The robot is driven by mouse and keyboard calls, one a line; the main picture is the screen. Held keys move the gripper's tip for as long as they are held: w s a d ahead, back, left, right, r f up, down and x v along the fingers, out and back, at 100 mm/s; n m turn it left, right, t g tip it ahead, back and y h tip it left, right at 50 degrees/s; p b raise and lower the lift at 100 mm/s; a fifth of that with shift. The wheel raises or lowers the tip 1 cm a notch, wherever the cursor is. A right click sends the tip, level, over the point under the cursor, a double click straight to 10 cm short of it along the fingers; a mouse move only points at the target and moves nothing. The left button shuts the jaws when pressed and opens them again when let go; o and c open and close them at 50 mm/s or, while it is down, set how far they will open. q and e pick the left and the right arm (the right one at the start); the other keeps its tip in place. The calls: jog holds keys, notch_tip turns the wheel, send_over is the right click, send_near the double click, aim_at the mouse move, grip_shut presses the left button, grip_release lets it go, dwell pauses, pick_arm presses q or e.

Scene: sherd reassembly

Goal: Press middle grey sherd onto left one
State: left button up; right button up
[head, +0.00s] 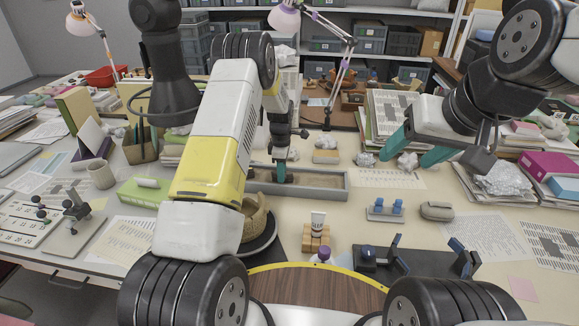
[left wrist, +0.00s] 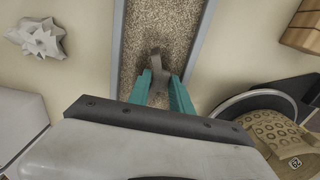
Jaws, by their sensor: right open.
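A long grey tray of sand (head: 318,193) lies mid-table in the head view and also shows in the left wrist view (left wrist: 201,48). My left gripper (head: 281,180) points down into it. In the left wrist view its teal fingers (left wrist: 161,77) are close on both sides of a grey-brown sherd (left wrist: 158,60), which appears gripped over the sand. I cannot separate a left and a middle sherd there, and the gripper hides the sherd in the head view. My right gripper (head: 405,161) is open and empty above the table, right of the tray.
A tan patterned pot (left wrist: 268,128) stands on a dark round stand beside the tray. A small cup (head: 318,221) on a wooden block, a holder with blue pads (head: 385,209) and a grey rounded object (head: 437,211) stand nearer me. Crumpled white paper (left wrist: 38,38) lies left of the tray.

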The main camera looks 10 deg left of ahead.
pick_arm(q)
grip_shut()
jog(key=shift+r, duration=3.55)
